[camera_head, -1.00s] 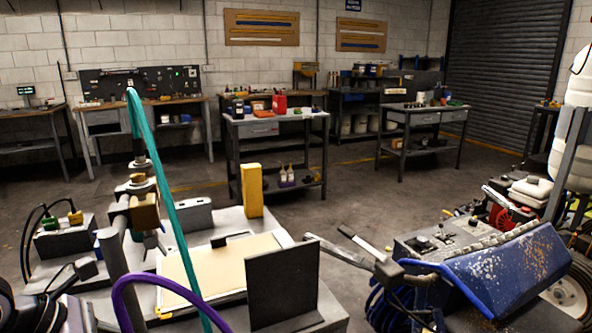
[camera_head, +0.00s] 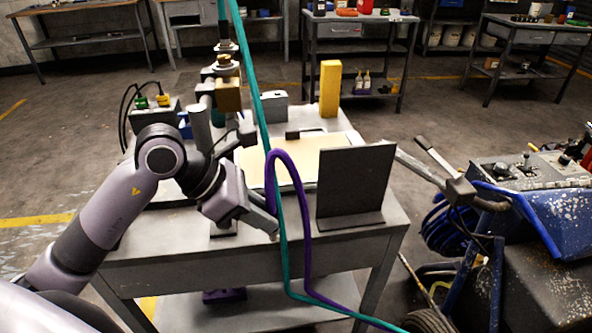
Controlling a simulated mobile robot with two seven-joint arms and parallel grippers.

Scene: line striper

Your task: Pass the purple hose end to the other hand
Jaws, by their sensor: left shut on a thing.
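The purple hose (camera_head: 300,190) arches up over the bench's front edge, next to a black upright plate. One leg of the arch comes down to my left gripper (camera_head: 272,222), which is shut on the hose near its end. The gripper itself partly hides that end. The other leg hangs down in front of the bench. My right gripper is not in view.
A teal hose (camera_head: 264,115) runs down close beside my left gripper and crosses in front of the bench (camera_head: 160,240). The black upright plate (camera_head: 355,180), a yellow block (camera_head: 330,88) and a brass-fitted valve post (camera_head: 228,92) stand on the bench. The blue line striper (camera_head: 550,230) is at the right.

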